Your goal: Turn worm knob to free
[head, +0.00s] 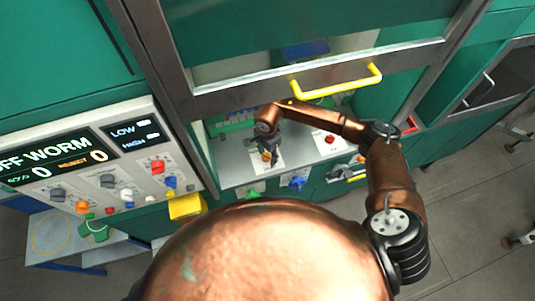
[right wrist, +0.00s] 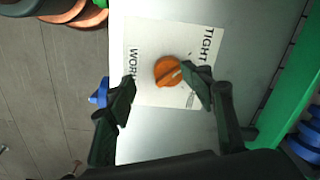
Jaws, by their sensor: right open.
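An orange round knob (right wrist: 168,70) with a pale pointer line sits on a white label card (right wrist: 150,40). The knob also shows small in the head view (head: 266,156), on a grey shelf surface. My right gripper (right wrist: 157,80) is open, with one dark finger left of the knob and the other close by its right side. I cannot tell whether that finger touches it. In the head view the right gripper (head: 264,146) is above the knob. My left gripper is out of view.
A yellow handle (head: 336,82) crosses the framed door above my right forearm. A red knob (head: 329,139) and a blue knob (head: 298,183) are nearby. A panel (head: 85,155) at left reads "OFF WORM" and carries several knobs. A yellow box (head: 187,206) sits below it.

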